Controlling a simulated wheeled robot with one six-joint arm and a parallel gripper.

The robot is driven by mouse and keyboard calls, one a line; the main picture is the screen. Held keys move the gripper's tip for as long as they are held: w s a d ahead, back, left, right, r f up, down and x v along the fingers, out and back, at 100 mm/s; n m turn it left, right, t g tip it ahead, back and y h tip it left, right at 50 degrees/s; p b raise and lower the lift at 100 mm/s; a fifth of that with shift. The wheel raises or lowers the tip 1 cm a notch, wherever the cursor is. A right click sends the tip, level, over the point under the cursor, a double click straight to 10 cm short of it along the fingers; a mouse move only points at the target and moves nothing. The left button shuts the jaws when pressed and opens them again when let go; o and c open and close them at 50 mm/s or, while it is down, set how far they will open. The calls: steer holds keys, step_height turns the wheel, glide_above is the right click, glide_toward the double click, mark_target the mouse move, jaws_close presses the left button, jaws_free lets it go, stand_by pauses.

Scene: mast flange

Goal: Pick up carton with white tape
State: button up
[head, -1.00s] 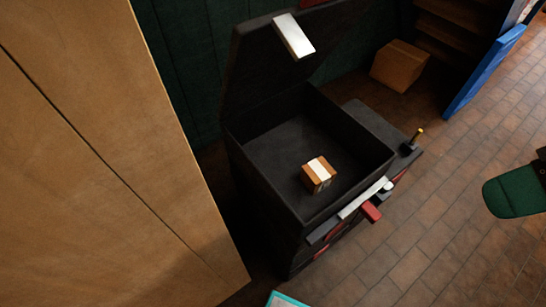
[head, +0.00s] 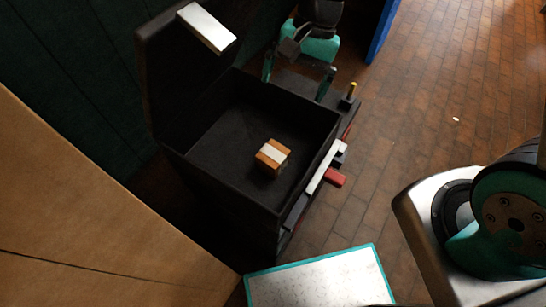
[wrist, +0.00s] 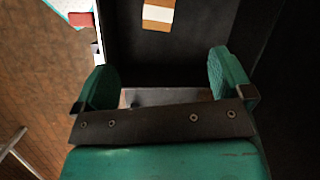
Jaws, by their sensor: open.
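The carton with white tape (head: 272,156) is a small brown box with a white strip across its top. It sits on the floor of an open black box (head: 213,153), toward the right side. In the wrist view the carton (wrist: 158,15) shows at the top edge, partly cut off, beyond my fingertips. My gripper (head: 300,84) is at the far right edge of the black box, apart from the carton. In the wrist view its two green fingers (wrist: 163,82) are spread wide with nothing between them.
The box's raised lid (head: 165,70), with a white plate, stands at the back left. A red handle (head: 335,178) and a pale latch strip stick out at the front right. A light brown panel (head: 90,215) stands at the left.

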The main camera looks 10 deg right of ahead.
mark_target(273, 153)
steer(key=a+f+m, duration=0.1)
steer(key=f, duration=0.5)
steer(key=a+f+m, duration=0.1)
steer(key=f, duration=0.5)
steer(key=a+f+m+b, duration=0.1)
steer(key=f+m, duration=0.1)
steer(key=f, duration=0.3)
steer(key=shift+s+f+g, duration=0.15)
steer(key=shift+f+g, duration=0.25)
steer(key=shift+s+x, duration=0.2)
steer(key=shift+x, duration=2.95)
steer(key=shift+r, duration=0.1)
steer(key=shift+c, duration=0.5)
steer(key=c, duration=1.1)
steer(key=shift+r, duration=0.1)
steer(key=shift+c, duration=0.2)
